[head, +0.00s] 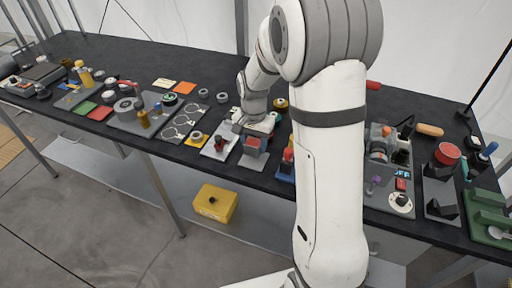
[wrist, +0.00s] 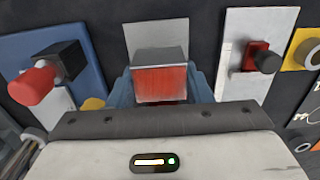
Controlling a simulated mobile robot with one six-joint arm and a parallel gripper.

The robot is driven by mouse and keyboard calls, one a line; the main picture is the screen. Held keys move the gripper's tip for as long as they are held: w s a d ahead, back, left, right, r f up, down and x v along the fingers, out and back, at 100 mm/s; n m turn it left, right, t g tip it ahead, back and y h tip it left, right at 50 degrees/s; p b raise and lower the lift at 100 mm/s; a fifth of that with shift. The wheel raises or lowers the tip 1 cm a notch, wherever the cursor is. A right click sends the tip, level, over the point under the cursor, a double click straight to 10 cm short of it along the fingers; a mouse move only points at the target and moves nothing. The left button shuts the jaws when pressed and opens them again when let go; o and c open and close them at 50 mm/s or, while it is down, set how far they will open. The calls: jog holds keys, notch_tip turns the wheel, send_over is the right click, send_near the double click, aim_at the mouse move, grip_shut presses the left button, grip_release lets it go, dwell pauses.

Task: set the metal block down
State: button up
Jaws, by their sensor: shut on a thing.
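The metal block (wrist: 160,82) is grey with a worn red face, seen close up in the middle of the wrist view. My gripper (wrist: 162,98) is shut on it, with one blue-grey finger at each side. In the head view the block (head: 253,143) shows below my gripper (head: 255,128), over a grey plate (head: 252,161) near the table's front edge. A part of that pale plate (wrist: 157,34) shows beyond the block in the wrist view. I cannot tell whether the block touches the plate, because its underside is hidden.
A white plate with a small red and black fixture (wrist: 259,58) stands to the right in the wrist view. A blue board with a red-capped black piece (wrist: 50,75) is to the left. The dark table (head: 130,58) is crowded along its front. My arm hides part of it.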

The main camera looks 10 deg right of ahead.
aim_at(254, 142)
jog(key=shift+f, duration=1.25)
jog(key=shift+f, duration=0.1)
jog(key=o, duration=1.1)
notch_tip(254, 142, up, 11)
jog(key=shift+s+r, duration=0.25)
jog(key=shift+r, duration=0.4)
jog(key=s+r+n+t, duration=0.1)
jog(key=s+n, duration=0.1)
jog(key=s, duration=0.5)
jog(key=s+r+n+t, duration=0.1)
jog(key=s+n, duration=0.1)
jog(key=s, duration=0.5)
jog(key=s+r+n+t, duration=0.1)
jog(key=s+n, duration=0.2)
jog(key=s, duration=0.4)
jog(key=shift+s+d+r, duration=0.2)
jog(key=shift+d+r, duration=0.05)
jog(key=shift+r, duration=0.05)
